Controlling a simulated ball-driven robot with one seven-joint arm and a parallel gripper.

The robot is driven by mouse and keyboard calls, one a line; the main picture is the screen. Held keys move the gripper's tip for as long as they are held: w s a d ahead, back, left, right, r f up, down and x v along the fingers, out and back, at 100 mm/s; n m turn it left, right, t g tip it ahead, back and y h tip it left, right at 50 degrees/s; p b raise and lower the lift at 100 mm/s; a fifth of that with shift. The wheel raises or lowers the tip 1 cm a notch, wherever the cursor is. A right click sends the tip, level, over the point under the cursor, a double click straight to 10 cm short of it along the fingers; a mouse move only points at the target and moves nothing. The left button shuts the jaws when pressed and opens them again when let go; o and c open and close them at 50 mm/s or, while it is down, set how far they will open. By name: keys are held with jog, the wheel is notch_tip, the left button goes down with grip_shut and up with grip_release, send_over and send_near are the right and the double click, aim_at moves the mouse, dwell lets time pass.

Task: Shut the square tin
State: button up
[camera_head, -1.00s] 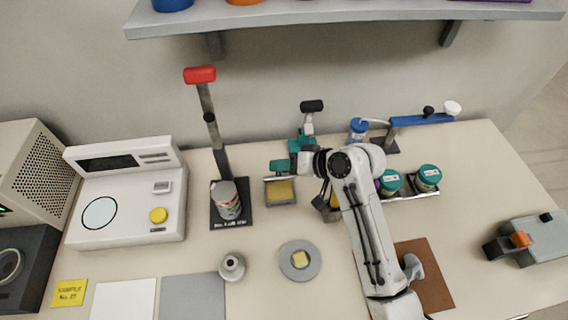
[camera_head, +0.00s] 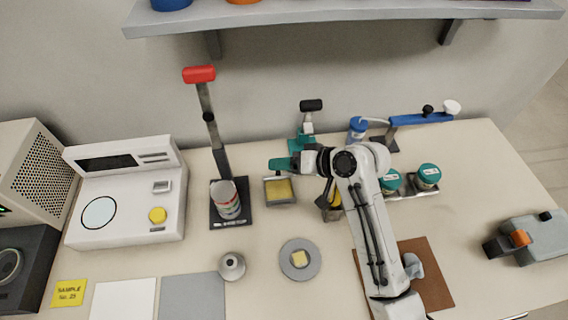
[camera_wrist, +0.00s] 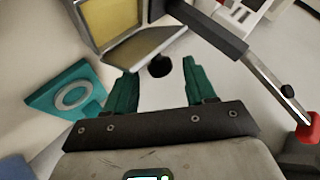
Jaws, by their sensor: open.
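The square tin (camera_head: 281,203) sits on the bench left of my arm, with a yellow inside showing. In the wrist view the tin (camera_wrist: 176,50) is at the upper left, with two yellow-faced panels meeting at an angle, so it stands open. In the head view a green finger (camera_head: 281,163) is just behind the tin's back side. I cannot tell whether it touches the lid. My wrist hides part of the area to the right.
A red-handled lever (camera_head: 200,74) rises left of the tin, with a can (camera_head: 228,205) on its base. A teal-based stand (camera_head: 306,132) is behind my gripper. Teal-lidded jars (camera_head: 428,173) stand right of my arm. A round grey dish (camera_head: 300,272) lies in front of the tin.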

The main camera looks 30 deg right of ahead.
jog(key=v, duration=1)
